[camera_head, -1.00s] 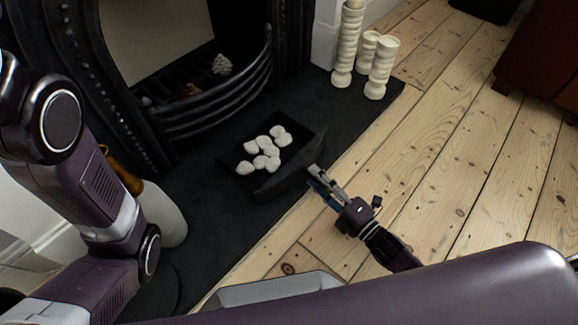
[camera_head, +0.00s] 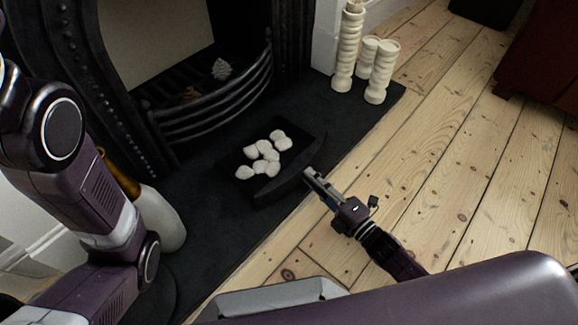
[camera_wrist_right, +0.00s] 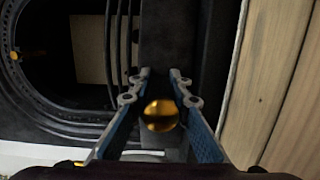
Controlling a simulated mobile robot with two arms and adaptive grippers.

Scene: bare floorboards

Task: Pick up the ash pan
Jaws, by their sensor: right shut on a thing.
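The ash pan (camera_head: 287,184) is a black, shallow pan with several white stones (camera_head: 263,155) in it. It sits on the dark hearth in front of the fireplace grate.
Cream candlesticks (camera_head: 378,75) stand on the hearth's far right end. The curved black grate (camera_head: 225,100) is behind the pan. A white vase-like object (camera_head: 162,218) stands at the left, partly behind my left arm. Bare floorboards (camera_head: 440,170) lie clear on the right.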

